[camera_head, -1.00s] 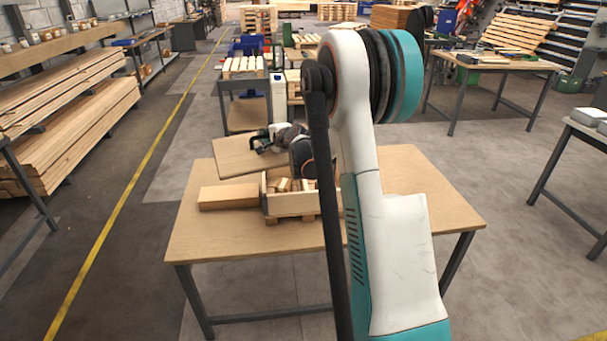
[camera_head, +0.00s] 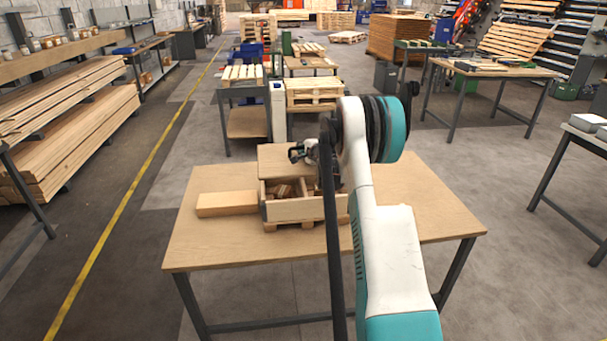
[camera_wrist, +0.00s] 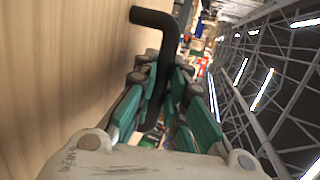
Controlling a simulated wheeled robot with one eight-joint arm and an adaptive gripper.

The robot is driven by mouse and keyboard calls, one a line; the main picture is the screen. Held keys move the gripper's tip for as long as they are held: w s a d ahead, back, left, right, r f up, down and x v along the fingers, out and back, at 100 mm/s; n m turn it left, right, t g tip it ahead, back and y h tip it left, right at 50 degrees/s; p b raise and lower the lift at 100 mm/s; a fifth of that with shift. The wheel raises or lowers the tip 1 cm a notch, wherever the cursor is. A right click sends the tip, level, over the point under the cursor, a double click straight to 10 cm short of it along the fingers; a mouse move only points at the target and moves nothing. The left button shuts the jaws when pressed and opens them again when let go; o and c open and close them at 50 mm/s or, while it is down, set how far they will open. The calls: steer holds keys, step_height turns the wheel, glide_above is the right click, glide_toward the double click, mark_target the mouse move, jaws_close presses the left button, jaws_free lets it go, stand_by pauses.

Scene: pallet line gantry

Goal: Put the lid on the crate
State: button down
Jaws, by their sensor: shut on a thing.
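The crate (camera_head: 292,212) is a light wood box with its open top showing, standing on the workbench. Wood pieces (camera_head: 284,191) lie inside it. The lid (camera_head: 276,159) is a flat wooden panel at the crate's rear left. It hides part of the crate's back edge, and I cannot tell whether it touches. My gripper (camera_head: 298,153) is at the lid's right part, partly hidden by my arm. In the wrist view my gripper (camera_wrist: 153,82) is shut on a black bent handle (camera_wrist: 158,22), with the lid's wooden face (camera_wrist: 62,65) filling the left side.
A long wooden block (camera_head: 226,204) lies on the workbench (camera_head: 215,245) just left of the crate. The bench's front and right side are clear. Behind the bench stand a pallet stack (camera_head: 314,92) and a white post (camera_head: 278,110).

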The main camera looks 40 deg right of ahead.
mark_target(314, 175)
step_height(314, 175, down, 10)
steer(key=shift+r+b, duration=0.1)
steer(key=shift+b, duration=1.1)
steer(key=shift+f, duration=0.2)
steer(key=c, duration=1.6)
jaws_free()
steer(key=shift+c, duration=0.2)
steer(key=shift+r, duration=0.1)
steer(key=shift+r, duration=0.15)
steer(key=p+v, duration=0.2)
steer(key=v, duration=1)
steer(key=shift+a+p, duration=0.1)
steer(key=shift+p, duration=0.25)
